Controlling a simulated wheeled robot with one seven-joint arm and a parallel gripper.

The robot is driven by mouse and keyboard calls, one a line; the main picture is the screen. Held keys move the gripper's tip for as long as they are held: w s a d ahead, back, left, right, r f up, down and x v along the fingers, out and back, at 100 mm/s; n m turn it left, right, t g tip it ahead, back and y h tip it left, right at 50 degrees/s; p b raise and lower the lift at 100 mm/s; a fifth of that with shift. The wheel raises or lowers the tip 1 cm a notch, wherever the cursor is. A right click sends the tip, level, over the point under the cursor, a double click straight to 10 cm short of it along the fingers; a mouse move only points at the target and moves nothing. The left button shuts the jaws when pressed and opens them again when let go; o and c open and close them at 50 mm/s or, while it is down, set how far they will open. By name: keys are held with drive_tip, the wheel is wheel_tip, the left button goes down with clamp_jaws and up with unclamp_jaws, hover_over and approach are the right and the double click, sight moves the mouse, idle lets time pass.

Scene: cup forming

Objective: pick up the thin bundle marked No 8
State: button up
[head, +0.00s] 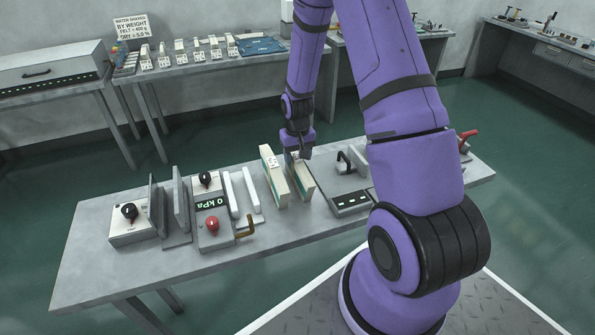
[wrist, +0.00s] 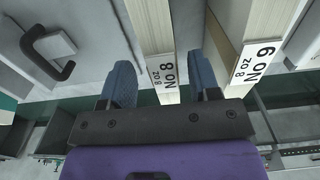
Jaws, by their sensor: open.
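The thin bundle marked No 8 (wrist: 152,25) is a pale block with a white end label. In the wrist view it stands between my two blue fingertips, closer to the right one, with a clear gap at the left one. My gripper (wrist: 165,78) is open around its labelled end; I cannot tell whether the right finger touches it. In the head view my gripper (head: 298,151) is over the right-hand bundle (head: 304,187) of an upright pair and hides part of its top.
A thicker bundle, labelled No 6 or 9 (wrist: 243,30), stands close beside the right finger; in the head view it is the left bundle (head: 274,178). A black handle (wrist: 50,50) is on the other side. A grey unit with a red knob (head: 212,224) stands further left on the bench.

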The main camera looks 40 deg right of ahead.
clamp_jaws()
drive_tip(key=shift+r, duration=0.2)
